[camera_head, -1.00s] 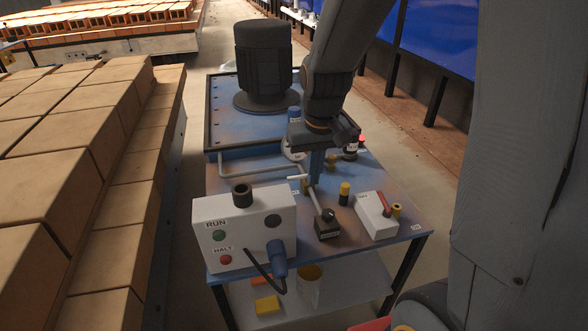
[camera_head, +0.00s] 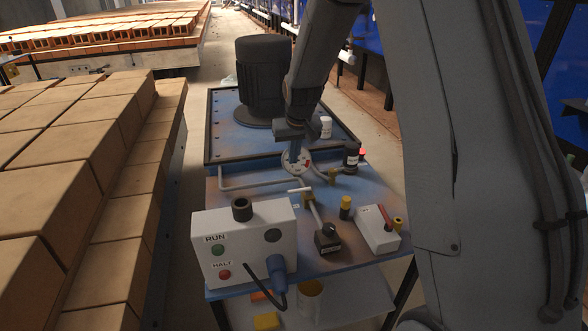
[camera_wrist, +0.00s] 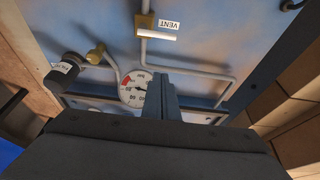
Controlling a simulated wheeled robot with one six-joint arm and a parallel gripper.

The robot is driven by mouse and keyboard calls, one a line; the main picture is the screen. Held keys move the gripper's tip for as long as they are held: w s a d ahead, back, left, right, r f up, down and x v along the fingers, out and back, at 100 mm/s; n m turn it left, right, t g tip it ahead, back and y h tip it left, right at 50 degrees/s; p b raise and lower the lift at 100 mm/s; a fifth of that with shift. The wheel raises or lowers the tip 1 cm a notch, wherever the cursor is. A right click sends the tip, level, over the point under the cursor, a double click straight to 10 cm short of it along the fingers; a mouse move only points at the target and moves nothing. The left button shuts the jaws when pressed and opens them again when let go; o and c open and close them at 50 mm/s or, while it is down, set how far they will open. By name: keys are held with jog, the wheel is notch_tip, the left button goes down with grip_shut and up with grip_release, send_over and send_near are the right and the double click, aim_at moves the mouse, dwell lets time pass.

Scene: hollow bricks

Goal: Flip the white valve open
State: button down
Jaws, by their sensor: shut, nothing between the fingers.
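The white valve handle (camera_head: 299,190) sits on a brass valve body (camera_head: 309,201) on the pipe of the blue bench. In the wrist view the white handle (camera_wrist: 156,36) lies crosswise to its pipe, beside a VENT label (camera_wrist: 169,25). My gripper (camera_head: 295,158) is shut and empty, behind the handle and apart from it, in front of the round gauge (camera_head: 297,161). In the wrist view my shut fingers (camera_wrist: 162,97) cover part of the gauge's right side; the handle is beyond their tips.
A white RUN/HALT box (camera_head: 243,240) stands at the bench's front left. A black block (camera_head: 327,238), a yellow-topped post (camera_head: 346,206) and a white box with a red lever (camera_head: 377,229) stand to the right. A dark motor (camera_head: 264,75) stands behind. Brick stacks (camera_head: 80,180) fill the left.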

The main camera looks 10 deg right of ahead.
jog(key=shift+s+f+p, duration=0.15)
jog(key=shift+f+p, duration=0.25)
jog(key=shift+f, duration=1.2)
jog(key=shift+s+f+p, duration=0.15)
jog(key=shift+f+p, duration=0.2)
jog(key=shift+f, duration=1.2)
jog(key=shift+s+f+p, duration=0.15)
jog(key=shift+f+p, duration=0.25)
jog(key=shift+f, duration=1.2)
